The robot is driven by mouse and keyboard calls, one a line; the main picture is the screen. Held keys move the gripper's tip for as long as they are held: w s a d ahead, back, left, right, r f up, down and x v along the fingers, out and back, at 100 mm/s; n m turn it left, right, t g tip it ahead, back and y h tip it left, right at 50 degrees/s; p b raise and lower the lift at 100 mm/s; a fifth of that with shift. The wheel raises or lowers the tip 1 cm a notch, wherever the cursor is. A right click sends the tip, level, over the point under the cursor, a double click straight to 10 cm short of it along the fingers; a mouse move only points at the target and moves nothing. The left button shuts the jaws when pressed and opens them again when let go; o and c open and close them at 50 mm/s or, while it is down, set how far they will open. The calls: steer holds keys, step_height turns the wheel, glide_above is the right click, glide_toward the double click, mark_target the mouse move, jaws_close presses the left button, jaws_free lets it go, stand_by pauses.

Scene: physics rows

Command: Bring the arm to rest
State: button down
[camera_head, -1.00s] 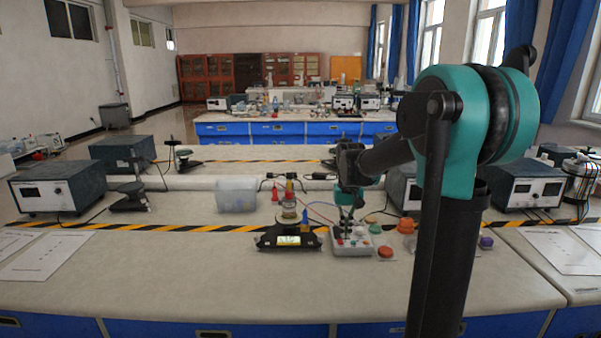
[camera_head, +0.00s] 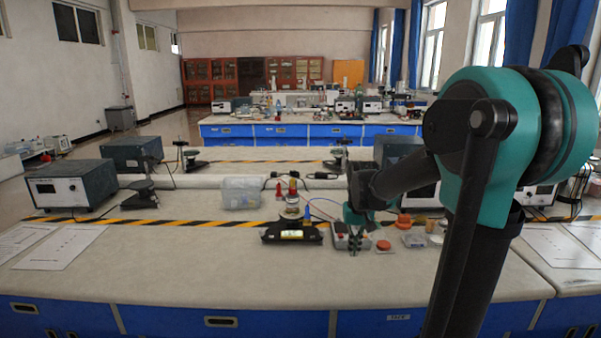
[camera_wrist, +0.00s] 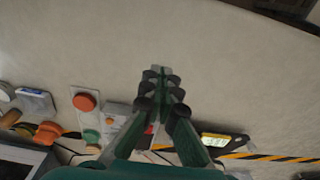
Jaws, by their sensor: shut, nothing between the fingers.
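My gripper (camera_head: 355,245) hangs in front of the button box on the bench, fingers pointing down, with nothing held. In the wrist view my gripper (camera_wrist: 160,75) shows its two fingers together over bare bench top. The grey box with buttons (camera_head: 341,238) is partly hidden behind my gripper in the head view. Whether the fingertips touch the bench cannot be told.
A black scale-like device (camera_head: 291,233) with a lit display stands left of my gripper. An orange button (camera_head: 383,245) and orange discs (camera_head: 403,219) lie to the right. A clear bin (camera_head: 240,193) stands behind. The front of the bench (camera_head: 230,275) is clear.

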steer(key=s+d+f+t, duration=0.1)
steer(key=s+f, duration=0.4)
steer(key=s, duration=0.3)
steer(key=s+d+f+t, duration=0.2)
steer(key=s+f, duration=0.2)
steer(key=s, duration=0.5)
steer(key=shift+s+f, duration=0.25)
steer(key=shift+f, duration=0.15)
